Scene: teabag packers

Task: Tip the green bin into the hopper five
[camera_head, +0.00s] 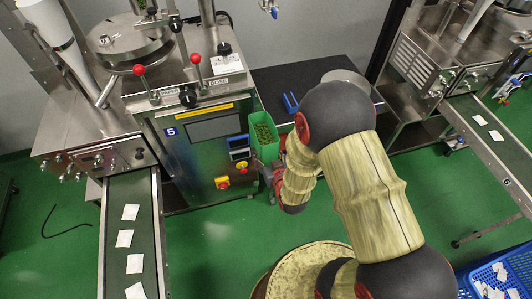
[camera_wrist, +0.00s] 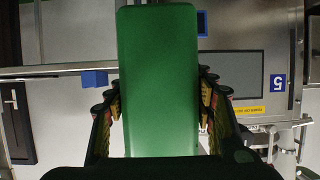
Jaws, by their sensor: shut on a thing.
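The green bin (camera_head: 264,152) is upright in front of the right side of the steel machine marked 5, with small green contents (camera_head: 264,133) inside. In the wrist view the bin (camera_wrist: 158,80) fills the middle, between the two fingers. My gripper (camera_wrist: 160,105) is shut on the bin from both sides. In the head view the gripper is mostly hidden behind the bin and my arm.
Red-knobbed levers (camera_head: 196,60) stand up between bin and hopper. The machine's panel (camera_head: 213,128) is left of the bin. A dark table (camera_head: 315,72) with a blue item lies behind. Conveyors with white packets (camera_head: 115,240) run at left and right. Green floor is open in front.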

